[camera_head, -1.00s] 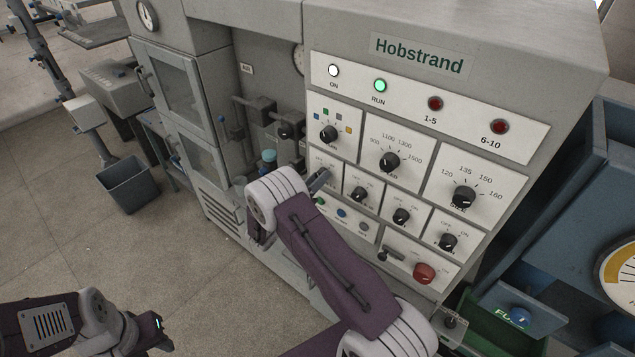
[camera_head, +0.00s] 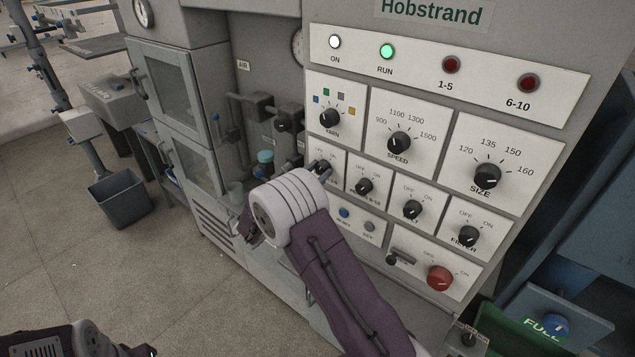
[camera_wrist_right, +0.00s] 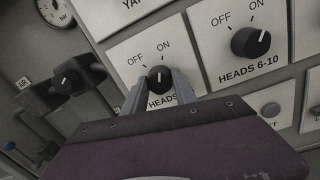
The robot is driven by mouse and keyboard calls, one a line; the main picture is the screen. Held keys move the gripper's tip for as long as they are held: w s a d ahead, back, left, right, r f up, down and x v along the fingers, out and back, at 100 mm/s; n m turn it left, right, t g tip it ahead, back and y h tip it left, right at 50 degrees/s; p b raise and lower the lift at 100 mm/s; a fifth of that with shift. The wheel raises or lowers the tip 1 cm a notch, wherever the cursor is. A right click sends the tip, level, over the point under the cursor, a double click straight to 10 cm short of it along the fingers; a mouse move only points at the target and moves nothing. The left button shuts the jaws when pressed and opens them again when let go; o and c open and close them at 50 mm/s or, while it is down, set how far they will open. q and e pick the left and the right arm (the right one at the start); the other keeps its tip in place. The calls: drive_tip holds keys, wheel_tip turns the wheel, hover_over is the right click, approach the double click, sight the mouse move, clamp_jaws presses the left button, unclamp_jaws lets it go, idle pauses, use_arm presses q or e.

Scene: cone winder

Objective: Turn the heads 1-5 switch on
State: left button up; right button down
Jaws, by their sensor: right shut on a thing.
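The heads 1-5 switch (camera_wrist_right: 160,76) is a small round black knob on a white panel marked OFF and ON. My right gripper (camera_wrist_right: 159,82) has a finger on either side of it and is shut on it. The knob's pale mark points roughly up in the right wrist view, towards the ON side. In the head view my right gripper (camera_head: 321,168) is at that panel, and my wrist hides part of it. The red 1-5 lamp (camera_head: 451,65) looks dark. Only a bit of my left arm shows at the bottom left; its jaws cannot be made out.
The heads 6-10 switch (camera_wrist_right: 250,42) is close on the right. Speed (camera_head: 398,142) and size (camera_head: 487,176) dials sit above. A red knob (camera_head: 440,277) is lower right. Valves (camera_head: 288,118) stand left of the panel. The green RUN lamp (camera_head: 386,51) is lit.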

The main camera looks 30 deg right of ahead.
drive_tip(key=shift+f+m+b, duration=0.3)
drive_tip(key=shift+m+b, duration=0.3)
drive_tip(key=shift+b, duration=0.1)
drive_tip(key=c, duration=1)
unclamp_jaws()
drive_tip(key=shift+r, duration=0.15)
drive_tip(key=b+v, duration=0.3)
drive_tip(key=v, duration=0.6)
